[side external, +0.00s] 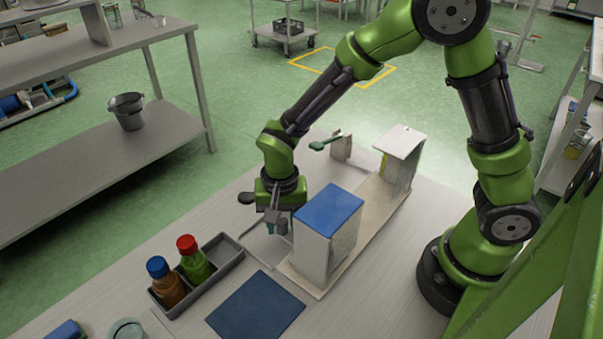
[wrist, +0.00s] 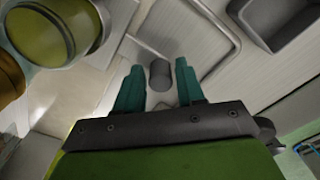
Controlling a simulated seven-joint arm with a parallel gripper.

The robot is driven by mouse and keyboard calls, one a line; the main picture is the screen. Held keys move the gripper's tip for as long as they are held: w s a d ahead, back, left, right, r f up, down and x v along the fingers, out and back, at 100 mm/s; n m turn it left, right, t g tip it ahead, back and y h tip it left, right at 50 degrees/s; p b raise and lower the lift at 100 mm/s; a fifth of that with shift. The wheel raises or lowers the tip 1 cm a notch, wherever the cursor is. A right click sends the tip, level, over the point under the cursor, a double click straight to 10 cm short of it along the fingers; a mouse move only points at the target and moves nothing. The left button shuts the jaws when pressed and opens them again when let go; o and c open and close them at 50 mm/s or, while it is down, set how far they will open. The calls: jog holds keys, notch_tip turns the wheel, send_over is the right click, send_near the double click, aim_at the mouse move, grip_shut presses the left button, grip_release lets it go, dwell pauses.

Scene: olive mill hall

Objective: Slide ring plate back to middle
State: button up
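My gripper (side external: 275,229) points down beside the white box with a blue top (side external: 330,209), low over the table. In the wrist view its two teal fingers (wrist: 159,88) are apart, with a short grey cylinder (wrist: 159,75) seen between them; I cannot tell whether they touch it. A pale flat plate with raised edge lines (wrist: 192,28) lies around and beyond the cylinder. Part of a pale plate shows below the gripper in the side view (side external: 267,252). I cannot make out a ring on it, and the gripper hides part of it.
A grey tray (side external: 222,273) holds a blue-capped brown bottle (side external: 165,282) and a red-capped green bottle (side external: 195,260). A dark blue mat (side external: 256,307) lies in front. A white-topped stand (side external: 401,145) is behind the box. A green-tipped object (side external: 328,142) rises near the far table edge.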

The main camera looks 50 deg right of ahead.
grip_shut()
jog(key=shift+d, duration=0.1)
jog(key=d, duration=1.2)
jog(key=shift+o, duration=1.6)
grip_release()
jog(key=shift+a, duration=0.1)
jog(key=shift+r, duration=0.1)
